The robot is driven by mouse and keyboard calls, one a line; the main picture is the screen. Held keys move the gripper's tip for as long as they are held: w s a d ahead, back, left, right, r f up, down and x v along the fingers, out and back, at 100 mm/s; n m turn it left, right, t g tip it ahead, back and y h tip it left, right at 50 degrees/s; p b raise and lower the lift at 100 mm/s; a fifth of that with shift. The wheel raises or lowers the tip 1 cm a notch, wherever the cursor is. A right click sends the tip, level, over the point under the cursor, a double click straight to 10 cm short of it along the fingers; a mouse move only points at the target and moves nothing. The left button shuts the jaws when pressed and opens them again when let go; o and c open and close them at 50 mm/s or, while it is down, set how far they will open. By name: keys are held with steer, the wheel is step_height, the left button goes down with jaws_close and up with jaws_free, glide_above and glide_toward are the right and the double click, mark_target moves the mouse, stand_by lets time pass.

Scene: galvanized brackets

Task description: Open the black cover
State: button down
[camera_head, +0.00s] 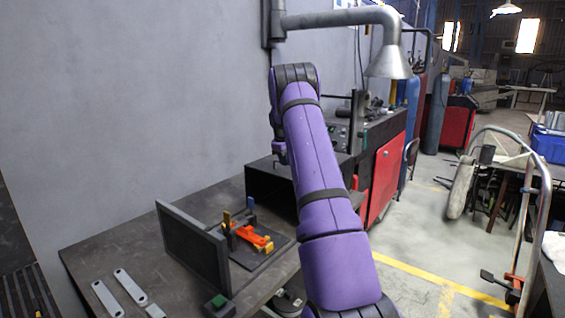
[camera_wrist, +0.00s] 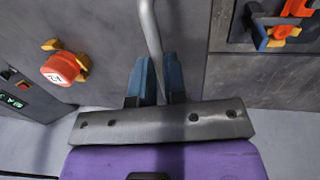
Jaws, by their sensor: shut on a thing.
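In the head view, a black box-like cover (camera_head: 268,178) with a dark hollow front stands on the workbench, partly hidden behind my purple arm. In the wrist view, my gripper (camera_wrist: 158,78) has its two blue fingers shut on a bent grey metal bar (camera_wrist: 149,22), which looks like a handle. The bar runs up and out of the top of that view. A dark grey panel (camera_wrist: 120,45) lies behind the bar; I cannot tell for sure whether it is the cover's surface. My gripper is hidden by my arm in the head view.
An orange clamp (camera_head: 253,238) sits on a dark plate right of an upright dark panel (camera_head: 195,250). It shows at top right of the wrist view. A red-orange button (camera_wrist: 62,68) projects left of my fingers. Pale metal strips (camera_head: 130,285) lie on the workbench (camera_head: 90,258).

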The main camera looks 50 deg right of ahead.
steer(key=shift+r, duration=0.1)
steer(key=c, duration=1.2)
jaws_free()
steer(key=shift+o, duration=0.2)
step_height(320, 180, up, 10)
steer(key=a, duration=0.2)
steer(key=shift+r, duration=0.25)
